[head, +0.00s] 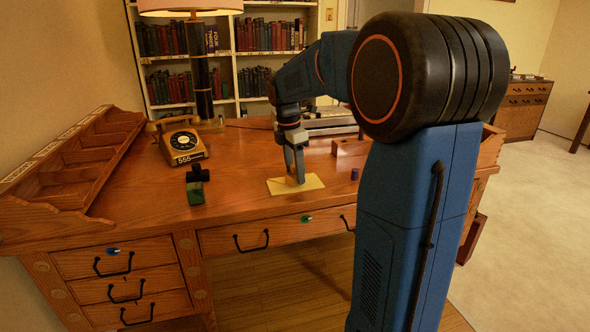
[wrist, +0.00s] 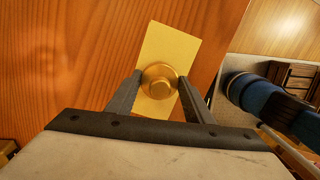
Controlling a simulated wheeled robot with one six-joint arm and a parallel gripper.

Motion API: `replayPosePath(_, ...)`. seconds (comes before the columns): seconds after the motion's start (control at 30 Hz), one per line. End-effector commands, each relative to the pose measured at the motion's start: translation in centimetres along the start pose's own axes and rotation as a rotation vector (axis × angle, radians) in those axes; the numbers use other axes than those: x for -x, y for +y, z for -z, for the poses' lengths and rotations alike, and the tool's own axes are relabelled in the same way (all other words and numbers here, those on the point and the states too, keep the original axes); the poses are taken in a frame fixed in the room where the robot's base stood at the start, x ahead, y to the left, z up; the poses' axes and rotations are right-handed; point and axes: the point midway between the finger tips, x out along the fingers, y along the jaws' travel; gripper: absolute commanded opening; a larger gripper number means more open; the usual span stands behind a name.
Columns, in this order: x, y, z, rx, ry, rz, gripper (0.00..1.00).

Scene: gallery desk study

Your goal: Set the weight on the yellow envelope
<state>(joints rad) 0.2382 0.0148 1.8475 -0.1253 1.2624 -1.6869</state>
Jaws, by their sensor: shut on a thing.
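The yellow envelope (head: 309,183) lies flat on the desk near its front edge, and it also shows in the wrist view (wrist: 168,42). The weight is a round brass piece with a knob (wrist: 158,78), seen from above in the wrist view over the envelope. My gripper (wrist: 160,84) is shut on the weight, one finger on each side. In the head view my gripper (head: 295,178) points down at the envelope, and its fingers mostly hide the weight. I cannot tell for sure whether the weight's base touches the envelope.
A green and black stamp-like object (head: 196,186) stands to the left on the desk (head: 240,160). A rotary telephone (head: 182,143) and a lamp (head: 203,85) are behind it. A small dark purple cylinder (head: 355,174) and a wooden block (head: 349,147) are to the right.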

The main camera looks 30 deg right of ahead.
Motion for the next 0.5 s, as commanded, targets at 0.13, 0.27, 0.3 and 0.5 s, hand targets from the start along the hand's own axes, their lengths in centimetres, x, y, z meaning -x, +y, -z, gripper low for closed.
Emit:
replayPosePath(0.13, -0.3, 0.02, 0.03, 0.0, 0.0, -0.001, 0.49)
replayPosePath(0.27, -0.27, 0.02, 0.03, 0.0, 0.0, -0.001, 0.66)
replayPosePath(0.3, -0.27, 0.02, 0.03, 0.0, 0.0, 0.0, 0.66)
replayPosePath(0.5, -0.22, 0.01, 0.02, 0.0, 0.0, 0.0, 0.66)
